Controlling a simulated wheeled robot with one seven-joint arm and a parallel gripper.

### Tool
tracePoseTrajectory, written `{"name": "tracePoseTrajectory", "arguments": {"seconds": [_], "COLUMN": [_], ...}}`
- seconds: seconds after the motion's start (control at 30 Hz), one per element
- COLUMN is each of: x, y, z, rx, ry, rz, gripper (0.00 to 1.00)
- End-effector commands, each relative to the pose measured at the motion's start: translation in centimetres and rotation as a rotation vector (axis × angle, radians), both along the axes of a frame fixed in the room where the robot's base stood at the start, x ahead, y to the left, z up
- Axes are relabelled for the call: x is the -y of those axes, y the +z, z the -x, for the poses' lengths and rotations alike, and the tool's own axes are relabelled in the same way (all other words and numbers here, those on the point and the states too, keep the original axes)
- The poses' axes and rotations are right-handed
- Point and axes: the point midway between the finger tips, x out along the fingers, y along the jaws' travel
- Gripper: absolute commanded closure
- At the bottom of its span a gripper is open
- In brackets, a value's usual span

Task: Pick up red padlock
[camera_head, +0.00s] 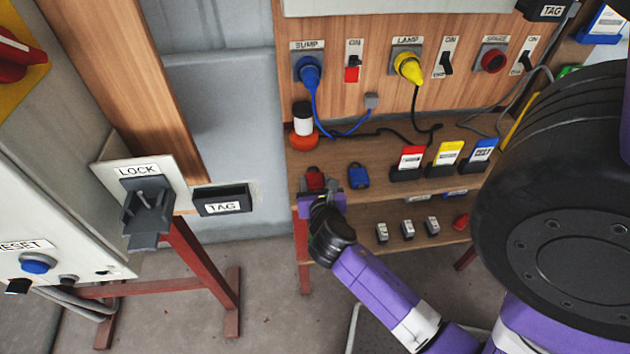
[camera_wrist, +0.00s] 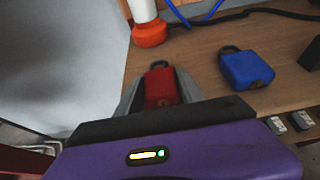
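The red padlock (camera_head: 315,179) is at the left end of the upper wooden shelf, near its front edge. In the wrist view the red padlock (camera_wrist: 160,88) lies between the two grey fingers of my gripper (camera_wrist: 161,90), its dark shackle pointing away from me. The fingers flank its body closely, with no clear gap visible. I cannot tell whether they press on it. The padlock's near end is close to the black gripper body. In the head view my gripper (camera_head: 319,190) reaches the shelf edge from the front, and its wrist hides part of the fingers.
A blue padlock (camera_head: 358,176) lies just right of the red one. A white and orange cylinder (camera_head: 303,130) stands behind. Red, yellow and blue tags (camera_head: 447,153) stand farther right. Cables (camera_head: 385,132) cross the shelf's back. A LOCK holder (camera_head: 147,205) is at left.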

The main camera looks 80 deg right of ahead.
Motion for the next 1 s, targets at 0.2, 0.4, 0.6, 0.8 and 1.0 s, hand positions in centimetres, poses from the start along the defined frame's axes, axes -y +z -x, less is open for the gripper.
{"name": "tracePoseTrajectory", "arguments": {"seconds": [0.2, 0.4, 0.6, 0.8, 1.0], "x": [0.0, 0.0, 0.0, 0.0, 0.0], "y": [0.0, 0.3, 2.0, 6.3, 12.0], "z": [0.0, 0.0, -0.1, -0.1, -0.1], "rx": [0.001, 0.001, 0.002, 0.005, 0.006], "ry": [0.001, 0.001, 0.001, 0.003, 0.003], "rz": [0.001, 0.001, 0.001, 0.003, 0.003], "gripper": [1.0, 1.0, 1.0, 1.0, 1.0]}}
